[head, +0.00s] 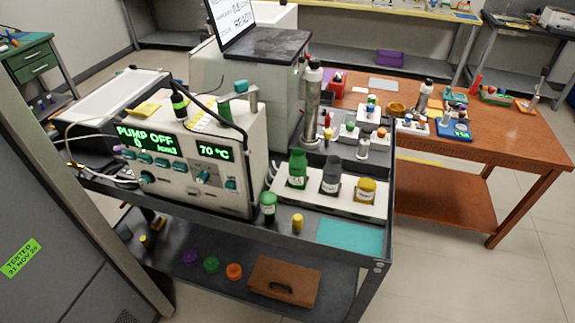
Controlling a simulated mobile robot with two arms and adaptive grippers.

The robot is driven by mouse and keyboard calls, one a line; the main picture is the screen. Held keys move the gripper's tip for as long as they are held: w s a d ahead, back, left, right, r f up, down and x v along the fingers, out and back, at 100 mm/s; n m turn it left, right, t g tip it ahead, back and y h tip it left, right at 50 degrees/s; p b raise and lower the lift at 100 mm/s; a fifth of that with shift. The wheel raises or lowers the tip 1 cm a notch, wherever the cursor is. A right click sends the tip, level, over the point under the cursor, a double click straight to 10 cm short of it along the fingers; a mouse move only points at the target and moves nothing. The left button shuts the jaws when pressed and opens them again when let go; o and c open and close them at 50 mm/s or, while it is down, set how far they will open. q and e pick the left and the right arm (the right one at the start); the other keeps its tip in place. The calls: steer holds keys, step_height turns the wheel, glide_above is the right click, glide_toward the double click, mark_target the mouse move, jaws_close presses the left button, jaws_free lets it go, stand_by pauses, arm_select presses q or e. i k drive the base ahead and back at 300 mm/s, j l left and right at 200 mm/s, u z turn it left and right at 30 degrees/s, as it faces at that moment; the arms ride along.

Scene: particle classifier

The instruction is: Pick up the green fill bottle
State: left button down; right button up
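A green bottle (297,172) with a dark green cap and a pale label stands upright in a white holder (345,200) on the cart top. A grey bottle (331,176) and a yellow bottle (364,191) stand to its right in the same holder. A smaller dark bottle with a green cap (268,207) stands on the cart in front of the holder. I cannot read the labels, so which one is the fill bottle rests on colour. Neither of my grippers is in view.
A pump unit (190,165) reading "PUMP OFF" and "70 °C" stands left of the bottles. A yellow-capped vial (297,223) and a teal mat (349,237) lie near the cart's front edge. A brown table (520,150) with lab items stands behind right.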

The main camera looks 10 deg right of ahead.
mark_target(297, 161)
steer(key=i+j+z, duration=0.2)
steer(key=j+z, duration=0.2)
steer(key=j, duration=0.2)
steer(key=i+j+z, duration=0.2)
steer(key=j, duration=0.15)
steer(key=j+z, duration=0.2)
steer(key=j, duration=0.15)
